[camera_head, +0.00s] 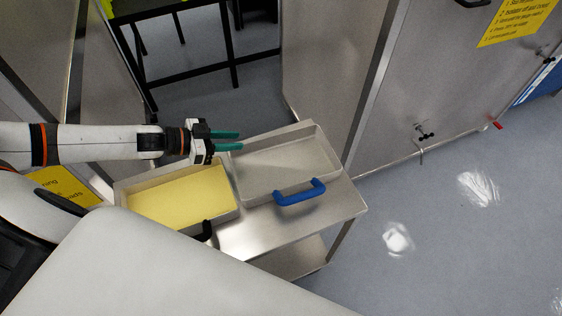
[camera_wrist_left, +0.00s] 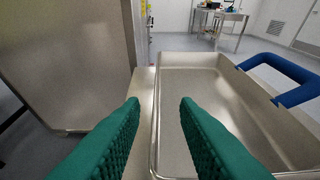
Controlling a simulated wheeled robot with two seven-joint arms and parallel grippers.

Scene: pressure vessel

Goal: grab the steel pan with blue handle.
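The steel pan (camera_head: 285,165) is a shallow, empty rectangular tray on the right part of a steel cart. Its blue handle (camera_head: 300,193) is on the near side in the head view and at the upper right in the left wrist view (camera_wrist_left: 290,78). My left gripper (camera_head: 241,140) is open, with teal fingers (camera_wrist_left: 160,101) over the pan's left end in the head view. I cannot tell whether a finger touches the pan's rim. My right gripper is not in view.
A second pan with a yellow bottom (camera_head: 180,197) and a black handle (camera_head: 206,230) sits to the left on the cart (camera_head: 260,236). Large metal panels (camera_head: 330,60) stand behind and right. A black frame (camera_head: 190,73) is at the back. Floor at right is clear.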

